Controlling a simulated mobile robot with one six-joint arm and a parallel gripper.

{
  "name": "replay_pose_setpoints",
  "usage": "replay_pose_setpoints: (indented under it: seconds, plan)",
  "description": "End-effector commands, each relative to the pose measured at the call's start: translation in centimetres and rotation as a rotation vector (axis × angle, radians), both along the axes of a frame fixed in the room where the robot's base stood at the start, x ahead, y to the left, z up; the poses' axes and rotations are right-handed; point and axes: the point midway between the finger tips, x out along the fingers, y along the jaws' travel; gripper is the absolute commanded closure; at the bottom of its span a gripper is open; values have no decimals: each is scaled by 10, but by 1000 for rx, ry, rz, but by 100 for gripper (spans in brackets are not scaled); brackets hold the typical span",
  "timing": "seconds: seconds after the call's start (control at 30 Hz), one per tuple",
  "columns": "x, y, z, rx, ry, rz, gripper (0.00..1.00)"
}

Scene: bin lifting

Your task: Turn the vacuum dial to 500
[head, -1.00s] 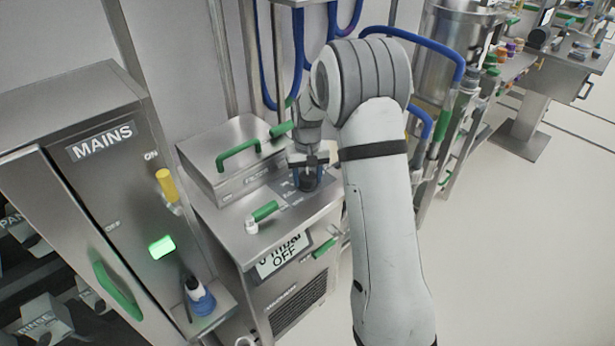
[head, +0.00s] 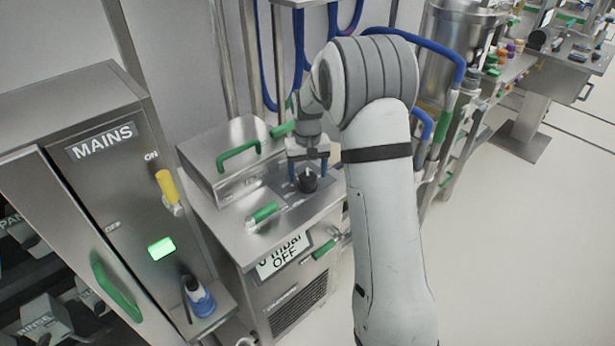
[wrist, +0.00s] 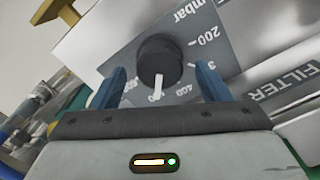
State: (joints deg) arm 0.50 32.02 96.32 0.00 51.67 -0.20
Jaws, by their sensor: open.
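The vacuum dial (head: 308,183) is a round black knob on a grey plate on top of the steel cabinet. In the wrist view the dial (wrist: 158,60) has a white pointer line, aimed at the label beside 400, which looks like 500 but is partly blurred. Scale labels mbar, 200 and 400 also show. My gripper (head: 308,167) is open and empty just above the dial, apart from it. In the wrist view its two blue fingers (wrist: 160,72) show on either side of the knob. The cabinet's display (head: 283,256) reads mbar and OFF, partly cut off.
A green-handled valve (head: 263,213) stands in front of the dial on the cabinet top. A steel box with a green handle (head: 238,155) sits behind to the left. The MAINS cabinet (head: 105,190), with a yellow handle and lit green light, stands at left.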

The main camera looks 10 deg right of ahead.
Motion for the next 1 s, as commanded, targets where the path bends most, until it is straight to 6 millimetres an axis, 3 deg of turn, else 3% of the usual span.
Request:
replay_pose_setpoints:
  seconds: [0.1, 0.3, 0.83, 1.0]
  plan:
    - [1, 0, 23, 0, -6, 0, 30]
    - [1, 0, 48, 0, -3, 1, 30]
    - [0, 0, 55, 0, -2, 1, 30]
    - [-19, 1, 74, 0, -21, 1, 30]
